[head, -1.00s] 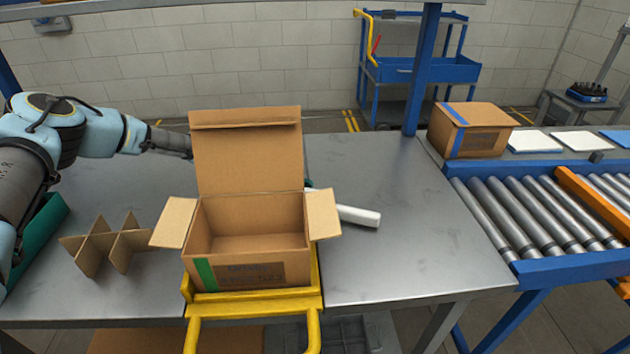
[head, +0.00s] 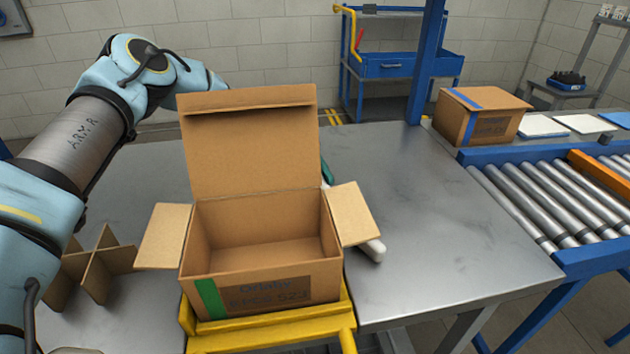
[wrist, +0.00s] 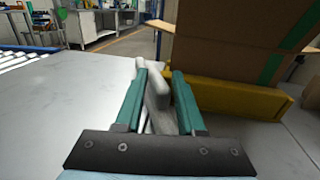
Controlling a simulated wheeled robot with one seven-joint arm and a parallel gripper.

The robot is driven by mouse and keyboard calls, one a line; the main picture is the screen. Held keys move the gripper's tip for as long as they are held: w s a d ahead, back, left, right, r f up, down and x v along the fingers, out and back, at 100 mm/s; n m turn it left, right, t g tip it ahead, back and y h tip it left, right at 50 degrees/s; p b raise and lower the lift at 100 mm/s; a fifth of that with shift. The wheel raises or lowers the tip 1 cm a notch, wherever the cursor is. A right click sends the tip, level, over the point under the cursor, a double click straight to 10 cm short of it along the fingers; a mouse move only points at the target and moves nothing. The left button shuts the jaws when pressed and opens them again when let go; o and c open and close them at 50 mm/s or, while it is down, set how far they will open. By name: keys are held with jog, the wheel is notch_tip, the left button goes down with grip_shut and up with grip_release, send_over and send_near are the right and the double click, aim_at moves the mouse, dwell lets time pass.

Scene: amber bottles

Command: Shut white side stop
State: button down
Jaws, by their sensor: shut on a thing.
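The white side stop (head: 373,250) is a pale bar at the right side of the open cardboard box (head: 262,293); the box's right flap hides most of it in the head view. In the wrist view the stop (wrist: 155,100) stands between the teal fingers of my gripper (wrist: 160,78), which is shut on it. A yellow cradle (head: 270,335) holds the box, and its yellow edge (wrist: 235,97) lies just right of the fingers in the wrist view. In the head view my gripper is mostly hidden behind the box; a bit of teal shows.
The box's back flap (head: 250,150) stands up and its side flaps (head: 352,213) spread outward. A cardboard divider (head: 97,265) lies on the left of the metal table (head: 440,240). A closed carton (head: 480,118) and a roller conveyor (head: 520,205) are at right. The table right of the box is clear.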

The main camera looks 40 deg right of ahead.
jog(key=shift+s+a+f+y, duration=0.1)
jog(key=shift+f+y, duration=0.05)
jog(key=shift+y, duration=0.15)
jog(key=shift+c, duration=2.4)
grip_release()
jog(key=shift+r, duration=0.2)
notch_tip(320, 180, up, 10)
jog(key=shift+f+b, duration=0.1)
jog(key=shift+b, duration=0.6)
jog(key=shift+c, duration=0.2)
